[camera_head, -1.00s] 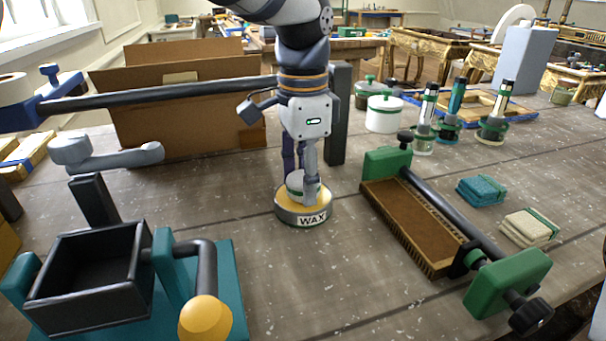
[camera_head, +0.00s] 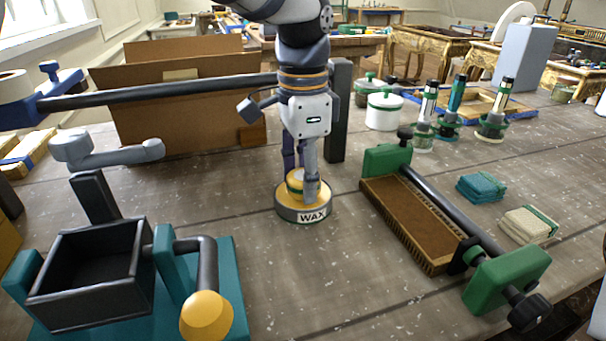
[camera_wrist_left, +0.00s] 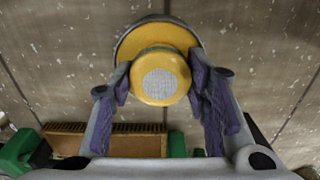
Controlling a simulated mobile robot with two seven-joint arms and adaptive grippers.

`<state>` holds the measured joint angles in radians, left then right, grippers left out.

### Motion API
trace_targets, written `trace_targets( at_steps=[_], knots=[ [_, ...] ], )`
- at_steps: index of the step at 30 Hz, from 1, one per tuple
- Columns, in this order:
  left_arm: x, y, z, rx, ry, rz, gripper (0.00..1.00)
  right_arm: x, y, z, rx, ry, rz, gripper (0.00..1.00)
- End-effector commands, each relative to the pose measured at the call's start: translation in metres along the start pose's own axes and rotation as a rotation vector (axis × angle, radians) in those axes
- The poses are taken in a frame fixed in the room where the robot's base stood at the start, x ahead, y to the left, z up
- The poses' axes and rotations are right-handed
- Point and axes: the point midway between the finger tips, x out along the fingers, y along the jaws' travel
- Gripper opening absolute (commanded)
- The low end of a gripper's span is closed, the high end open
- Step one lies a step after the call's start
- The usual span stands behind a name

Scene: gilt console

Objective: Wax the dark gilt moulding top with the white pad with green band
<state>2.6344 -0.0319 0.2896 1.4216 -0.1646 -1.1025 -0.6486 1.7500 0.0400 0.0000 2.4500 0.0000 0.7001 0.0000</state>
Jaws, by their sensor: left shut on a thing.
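My left gripper (camera_head: 301,182) points down over the wax tin (camera_head: 313,217), a round grey tin labelled WAX with yellow wax inside. It is shut on the round pad (camera_head: 294,187), which looks mostly yellow and sits in or just above the tin's opening; I cannot tell if they touch. In the left wrist view the pad (camera_wrist_left: 160,76) is yellow with a pale centre, between the fingertips. The dark moulding (camera_head: 410,222) has a brown top and gilt toothed edge, and lies in a green clamp to the right of the tin. My right gripper is not in view.
The green clamp (camera_head: 510,280) has a dark bar along the moulding. Folded teal cloths (camera_head: 482,188) and beige cloths (camera_head: 530,225) lie to its right. A black open box (camera_head: 90,262) on a teal base stands front left.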

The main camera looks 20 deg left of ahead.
Motion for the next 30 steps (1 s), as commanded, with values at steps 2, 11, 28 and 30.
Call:
trace_targets(
  at_steps=[2, 11, 28, 30],
  knots=[
    [-0.001, 0.000, 0.000, 0.000, -0.002, 0.003, 0.21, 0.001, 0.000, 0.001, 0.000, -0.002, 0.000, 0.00],
    [-0.033, -0.001, 0.000, 0.000, 0.000, 0.000, 0.21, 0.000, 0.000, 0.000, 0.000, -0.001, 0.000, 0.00],
    [-0.070, 0.000, 0.000, 0.001, -0.001, 0.002, 0.21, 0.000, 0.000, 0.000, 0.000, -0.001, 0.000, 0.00],
    [-0.070, 0.000, 0.000, 0.001, -0.001, 0.002, 0.21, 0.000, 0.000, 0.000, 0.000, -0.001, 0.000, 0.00]
  ],
)
